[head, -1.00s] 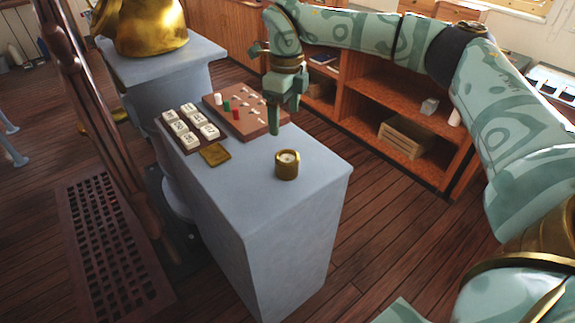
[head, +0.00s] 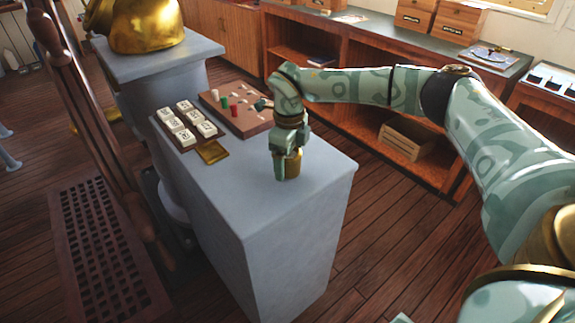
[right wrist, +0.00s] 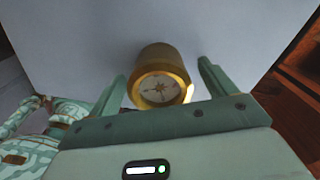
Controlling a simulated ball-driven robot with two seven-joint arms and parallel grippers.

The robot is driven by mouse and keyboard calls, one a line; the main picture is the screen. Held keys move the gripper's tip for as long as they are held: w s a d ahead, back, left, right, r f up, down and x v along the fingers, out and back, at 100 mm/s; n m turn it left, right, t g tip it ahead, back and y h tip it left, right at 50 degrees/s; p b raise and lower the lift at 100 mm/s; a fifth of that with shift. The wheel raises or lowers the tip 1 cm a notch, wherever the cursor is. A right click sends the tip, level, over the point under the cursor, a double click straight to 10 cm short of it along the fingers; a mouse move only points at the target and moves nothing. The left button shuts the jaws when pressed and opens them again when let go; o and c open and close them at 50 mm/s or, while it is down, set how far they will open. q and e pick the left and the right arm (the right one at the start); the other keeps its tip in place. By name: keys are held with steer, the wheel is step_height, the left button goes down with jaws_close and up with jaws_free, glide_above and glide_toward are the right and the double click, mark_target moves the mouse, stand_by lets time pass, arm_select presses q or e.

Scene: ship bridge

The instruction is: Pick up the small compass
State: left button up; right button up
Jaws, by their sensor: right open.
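The small compass (head: 293,166) is a short brass cylinder standing on the grey console top (head: 250,206), near its right end. In the right wrist view its pale dial with a compass rose (right wrist: 158,89) faces the camera. My right gripper (head: 283,168) is right over the compass in the head view and hides part of it. In the right wrist view the compass lies between the two spread fingers of the right gripper (right wrist: 160,82), with a gap on each side. My left gripper is not in view.
A panel of white keys (head: 188,122), a brass plate (head: 212,152) and a brown board with coloured pegs (head: 240,118) share the console top. A large brass dome (head: 140,25) stands behind. A wooden shelf unit (head: 350,85) is beyond my arm. The console's front part is clear.

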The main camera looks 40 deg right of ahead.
steer(key=shift+f, duration=0.55)
steer(key=shift+r, duration=0.1)
steer(key=c, duration=1.2)
steer(key=shift+r, duration=0.1)
